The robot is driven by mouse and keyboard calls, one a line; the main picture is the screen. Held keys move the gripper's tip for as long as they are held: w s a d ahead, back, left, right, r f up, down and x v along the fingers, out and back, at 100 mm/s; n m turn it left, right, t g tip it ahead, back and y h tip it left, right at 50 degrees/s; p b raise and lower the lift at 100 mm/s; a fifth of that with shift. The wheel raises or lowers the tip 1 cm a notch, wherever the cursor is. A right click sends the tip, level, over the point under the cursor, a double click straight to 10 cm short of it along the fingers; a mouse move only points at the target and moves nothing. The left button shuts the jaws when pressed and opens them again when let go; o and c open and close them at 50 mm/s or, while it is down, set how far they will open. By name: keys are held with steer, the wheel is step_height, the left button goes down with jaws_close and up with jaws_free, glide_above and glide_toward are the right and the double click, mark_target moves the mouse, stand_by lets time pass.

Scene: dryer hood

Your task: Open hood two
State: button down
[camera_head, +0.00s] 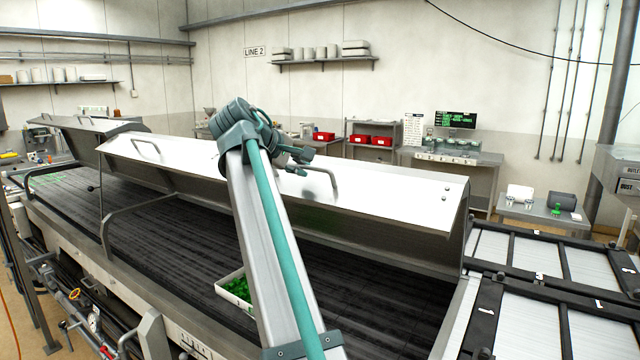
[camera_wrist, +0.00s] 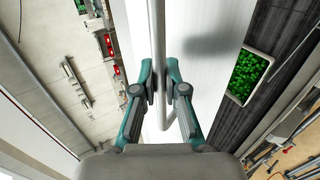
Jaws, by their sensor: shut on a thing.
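A long pale metal hood (camera_head: 390,188) is raised and tilted over the dark conveyor bed, with an open gap along its near edge. No number is readable on it. Its right bar handle (camera_head: 333,182) is at my gripper (camera_head: 302,160). In the wrist view, my gripper (camera_wrist: 161,90) has its two fingers closed around the handle bar (camera_wrist: 157,35), with the white hood surface (camera_wrist: 210,90) behind it. My arm hides the middle of the hood in the head view. The hood's left handle (camera_head: 146,146) is free.
A second raised hood (camera_head: 85,124) stands at the far left. A white tray of green pieces (camera_head: 237,290) sits on the dark bed (camera_head: 160,220). Numbered panels with black frames (camera_head: 520,310) lie at the right. Shelves and benches stand behind.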

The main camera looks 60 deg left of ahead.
steer(key=shift+w+a+r, duration=0.15)
steer(key=shift+w+r, duration=0.1)
steer(key=shift+w, duration=0.1)
steer(key=c, duration=1.2)
jaws_free()
steer(key=shift+w, duration=0.1)
steer(key=v, duration=1.2)
steer(key=shift+a+r, duration=0.1)
steer(key=shift+r, duration=0.1)
